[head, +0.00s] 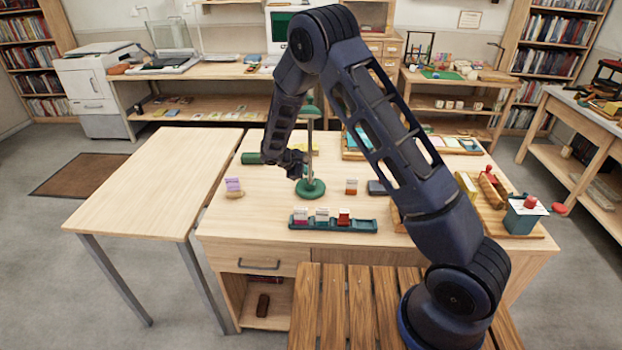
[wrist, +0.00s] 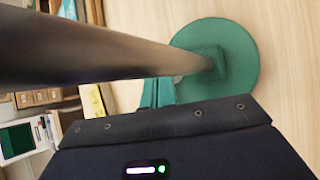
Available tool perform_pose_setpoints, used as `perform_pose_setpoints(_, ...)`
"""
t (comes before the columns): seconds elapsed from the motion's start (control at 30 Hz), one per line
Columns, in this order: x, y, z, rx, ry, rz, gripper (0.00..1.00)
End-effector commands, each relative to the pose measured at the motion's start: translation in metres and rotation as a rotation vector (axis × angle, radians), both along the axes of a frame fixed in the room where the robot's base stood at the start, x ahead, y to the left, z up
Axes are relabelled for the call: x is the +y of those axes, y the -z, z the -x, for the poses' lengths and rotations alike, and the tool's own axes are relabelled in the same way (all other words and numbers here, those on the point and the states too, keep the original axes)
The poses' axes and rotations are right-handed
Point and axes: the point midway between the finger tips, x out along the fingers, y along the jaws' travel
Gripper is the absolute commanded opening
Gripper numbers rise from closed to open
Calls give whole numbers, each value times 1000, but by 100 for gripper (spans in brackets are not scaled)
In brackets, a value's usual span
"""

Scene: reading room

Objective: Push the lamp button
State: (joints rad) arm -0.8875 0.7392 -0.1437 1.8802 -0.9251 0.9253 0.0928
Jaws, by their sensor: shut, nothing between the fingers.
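A green desk lamp (head: 310,188) stands upright on the desk, with a round base and a thin pole. Its round green base (wrist: 243,40) also shows in the wrist view, with the pole crossing the upper left close to the camera. My gripper (head: 296,171) is shut and empty, just left of the pole and a little above the base. I cannot clearly make out the lamp button. My arm covers part of the lamp's head.
A green cylinder (head: 251,158) lies left of my gripper. A green card rack (head: 333,225) is in front of the lamp. An orange-and-white block (head: 351,186) and a dark blue box (head: 376,188) stand to its right. The left table (head: 150,185) is bare.

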Motion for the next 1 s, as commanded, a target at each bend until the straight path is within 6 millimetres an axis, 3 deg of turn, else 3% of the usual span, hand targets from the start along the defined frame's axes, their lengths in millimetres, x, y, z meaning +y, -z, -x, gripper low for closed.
perform_pose_setpoints(0.67, 0, -15, 0, -1, 1, 0, 0)
perform_pose_setpoints(1.0, 0, -40, 0, -1, 0, -1, 0)
